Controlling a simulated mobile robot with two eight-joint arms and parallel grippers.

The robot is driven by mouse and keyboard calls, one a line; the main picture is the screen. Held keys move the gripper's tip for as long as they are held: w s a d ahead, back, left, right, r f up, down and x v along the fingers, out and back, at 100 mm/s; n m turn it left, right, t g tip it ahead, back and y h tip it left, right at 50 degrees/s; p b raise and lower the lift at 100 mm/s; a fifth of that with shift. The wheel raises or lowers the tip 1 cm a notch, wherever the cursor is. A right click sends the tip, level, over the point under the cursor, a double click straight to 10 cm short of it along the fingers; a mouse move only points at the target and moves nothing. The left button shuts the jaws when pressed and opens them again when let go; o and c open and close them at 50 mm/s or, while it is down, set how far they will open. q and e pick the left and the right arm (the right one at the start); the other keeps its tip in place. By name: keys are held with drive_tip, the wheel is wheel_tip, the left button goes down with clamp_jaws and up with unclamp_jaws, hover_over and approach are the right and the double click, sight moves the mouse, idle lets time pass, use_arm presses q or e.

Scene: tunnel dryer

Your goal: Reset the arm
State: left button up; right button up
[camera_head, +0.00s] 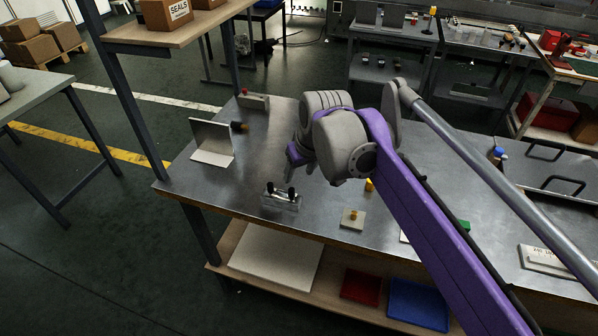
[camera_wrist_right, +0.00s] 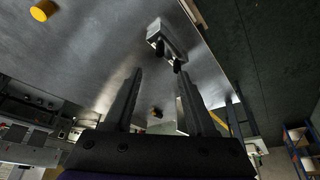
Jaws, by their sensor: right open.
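My right arm, purple and grey, reaches in from the lower right over the grey metal table (camera_head: 262,150). Its gripper (camera_head: 293,157) is partly hidden behind the wrist in the head view. In the right wrist view the gripper (camera_wrist_right: 160,75) has its two dark fingers apart with nothing held between them. A clear block with two black knobs (camera_head: 282,198) stands near the table's front edge, close to the gripper. It also shows just beyond the fingertips in the right wrist view (camera_wrist_right: 166,40). My left gripper is in neither view.
A grey angle bracket (camera_head: 212,145) stands at the table's left, with a dark cylinder beside it. A small plate with a yellow knob (camera_head: 353,218) sits near the front edge. A post and shelf (camera_head: 180,32) rise at the left corner. Trays lie on the lower shelf (camera_head: 228,258).

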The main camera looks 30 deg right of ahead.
idle(0.3)
use_arm(q)
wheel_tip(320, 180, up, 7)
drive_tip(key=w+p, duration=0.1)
drive_tip(key=p, duration=0.5)
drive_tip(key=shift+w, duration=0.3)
use_arm(e)
drive_tip(key=s+a+f, duration=0.5)
drive_tip(key=s, duration=0.3)
drive_tip(key=s+a+f+n, duration=0.1)
drive_tip(key=s+a+f, duration=0.4)
drive_tip(key=s, duration=0.3)
drive_tip(key=shift+s+f+t, duration=0.3)
drive_tip(key=shift+f+t, duration=0.1)
drive_tip(key=shift+f, duration=0.05)
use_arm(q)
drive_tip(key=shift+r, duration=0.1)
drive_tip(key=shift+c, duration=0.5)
use_arm(e)
drive_tip(key=shift+c, duration=0.5)
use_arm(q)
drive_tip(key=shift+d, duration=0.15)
use_arm(e)
drive_tip(key=shift+d, duration=0.15)
